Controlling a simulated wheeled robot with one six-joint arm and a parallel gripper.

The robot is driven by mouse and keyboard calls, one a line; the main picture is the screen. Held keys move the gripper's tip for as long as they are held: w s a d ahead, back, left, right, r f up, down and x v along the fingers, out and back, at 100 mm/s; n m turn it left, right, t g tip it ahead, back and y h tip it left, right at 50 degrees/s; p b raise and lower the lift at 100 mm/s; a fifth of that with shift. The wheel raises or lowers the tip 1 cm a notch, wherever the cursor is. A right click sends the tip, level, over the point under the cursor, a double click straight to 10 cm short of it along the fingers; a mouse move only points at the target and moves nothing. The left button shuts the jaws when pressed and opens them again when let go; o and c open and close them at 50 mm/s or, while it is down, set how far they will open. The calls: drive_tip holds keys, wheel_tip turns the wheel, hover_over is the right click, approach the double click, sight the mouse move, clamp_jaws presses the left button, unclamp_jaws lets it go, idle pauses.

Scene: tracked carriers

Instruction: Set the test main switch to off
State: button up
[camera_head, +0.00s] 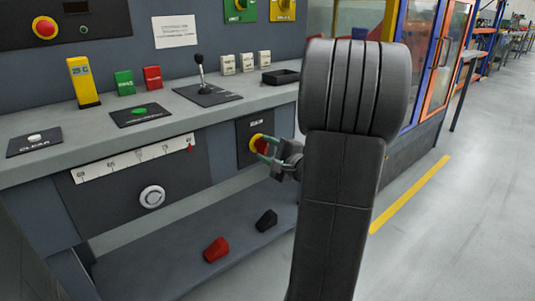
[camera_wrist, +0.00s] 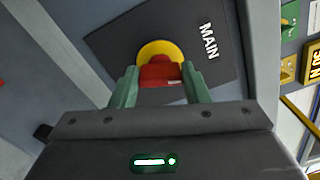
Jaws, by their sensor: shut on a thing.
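The main switch is a red handle (camera_wrist: 160,75) on a round yellow base (camera_wrist: 158,47), set in a dark panel (camera_wrist: 205,65) lettered "MAIN" in the wrist view. In the head view the switch (camera_head: 256,144) sits on the front face below the worktop. My gripper (camera_head: 268,150) reaches it from the right. In the wrist view its green fingers (camera_wrist: 157,85) stand on both sides of the red handle and are shut on it. The handle's exact angle is partly hidden by the gripper.
A worktop (camera_head: 70,165) runs above the switch, with a joystick (camera_head: 200,72) and several coloured blocks. Red (camera_head: 216,250) and black (camera_head: 266,220) wedge-shaped pieces are on the lower shelf. A scale with a round knob (camera_head: 152,196) is to the left. Open floor lies right.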

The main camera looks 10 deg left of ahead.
drive_tip(key=shift+f+n, duration=0.15)
drive_tip(key=shift+n, duration=1.75)
drive_tip(key=o, duration=1)
drive_tip(key=shift+p+v, duration=1.45)
drive_tip(key=shift+v, duration=5.5)
